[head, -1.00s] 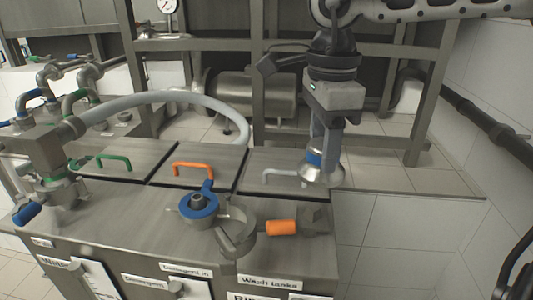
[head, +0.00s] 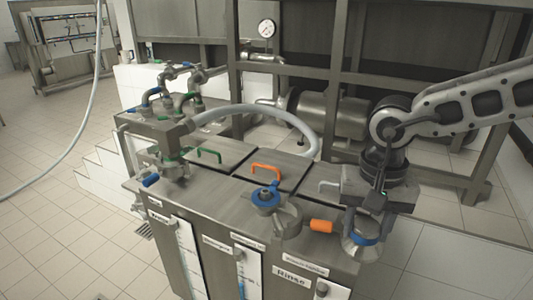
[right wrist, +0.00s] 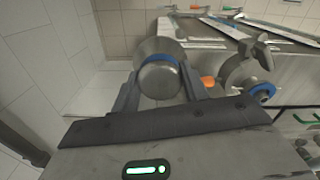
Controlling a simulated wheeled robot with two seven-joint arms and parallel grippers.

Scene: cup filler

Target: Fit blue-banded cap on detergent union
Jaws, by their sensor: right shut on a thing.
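The blue-banded cap (head: 361,250) is a metal piece with a blue ring. My right gripper (head: 364,228) is shut on it and holds it right of the orange clamp handle, by the right end of the steel cabinet. The right wrist view shows the cap (right wrist: 160,77) between the two fingers (right wrist: 158,88). A blue-ringed union (head: 266,199) stands on the cabinet top, left of and apart from the cap. An open metal clamp (head: 287,220) with an orange handle (head: 321,226) lies beside it. My left gripper is not in view.
Lids with green (head: 209,154), orange (head: 266,170) and pale handles (head: 329,186) lie behind the union. A grey hose (head: 270,110) arches over the back from a fitting at the left. Steel framing stands behind. Tiled floor is open at the left and right.

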